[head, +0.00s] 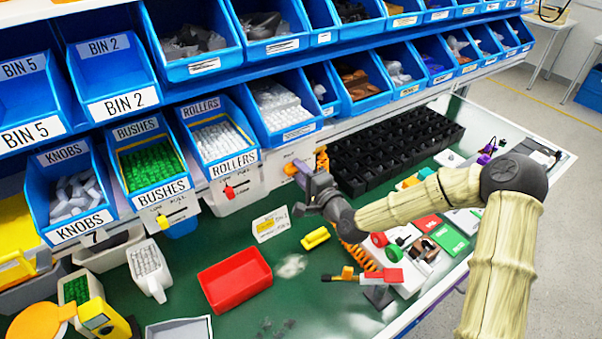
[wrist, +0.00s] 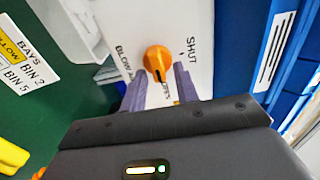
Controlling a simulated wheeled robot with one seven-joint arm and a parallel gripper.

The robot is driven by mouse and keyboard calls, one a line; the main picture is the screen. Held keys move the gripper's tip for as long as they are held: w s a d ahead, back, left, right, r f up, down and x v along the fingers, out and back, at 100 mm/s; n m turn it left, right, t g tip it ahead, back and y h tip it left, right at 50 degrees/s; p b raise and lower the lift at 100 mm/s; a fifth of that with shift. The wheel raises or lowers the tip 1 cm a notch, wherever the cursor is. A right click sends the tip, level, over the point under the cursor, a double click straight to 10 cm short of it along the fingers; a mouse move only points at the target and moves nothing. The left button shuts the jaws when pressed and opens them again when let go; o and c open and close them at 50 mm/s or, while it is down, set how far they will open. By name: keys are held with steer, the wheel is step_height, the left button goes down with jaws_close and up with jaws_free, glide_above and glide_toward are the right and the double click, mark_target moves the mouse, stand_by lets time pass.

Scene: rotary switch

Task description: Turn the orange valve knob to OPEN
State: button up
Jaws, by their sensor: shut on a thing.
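The orange valve knob (wrist: 157,59) sits on a white panel (wrist: 190,18) in the wrist view. A dark mark on its face points down the picture, toward my gripper. "SHUT" is printed to its right and "BLOW" to its left. Another label below the knob is partly hidden between my fingers, and I cannot read OPEN anywhere. My gripper (wrist: 161,72) has its two purple-grey fingers on either side of the knob, shut on it. In the head view my gripper (head: 300,170) is at the panel under the shelf, and a little of the orange knob (head: 290,169) shows.
Blue bins (head: 220,140) line the shelf above and left of my gripper. A black tray (head: 400,145) stands behind to the right. A red tray (head: 235,280), a yellow block (head: 315,237) and a small label card (head: 271,224) are on the green bench below.

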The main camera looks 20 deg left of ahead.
stand_by(0.3)
steer(key=o, duration=0.6)
steer(key=shift+d, duration=0.1)
steer(key=p+v, duration=0.2)
steer(key=v, duration=0.3)
steer(key=p+v, duration=0.2)
steer(key=v, duration=0.3)
steer(key=p+v, duration=0.1)
steer(key=v, duration=0.4)
steer(key=shift+w+d+r+p, duration=0.3)
steer(key=shift+w+r+p, duration=0.1)
steer(key=p, duration=0.2)
steer(key=shift+s+d+p, duration=0.15)
steer(key=shift+d+p, duration=0.05)
steer(key=shift+p, duration=0.15)
steer(key=shift+s+p, duration=0.1)
steer(key=shift+p, duration=0.4)
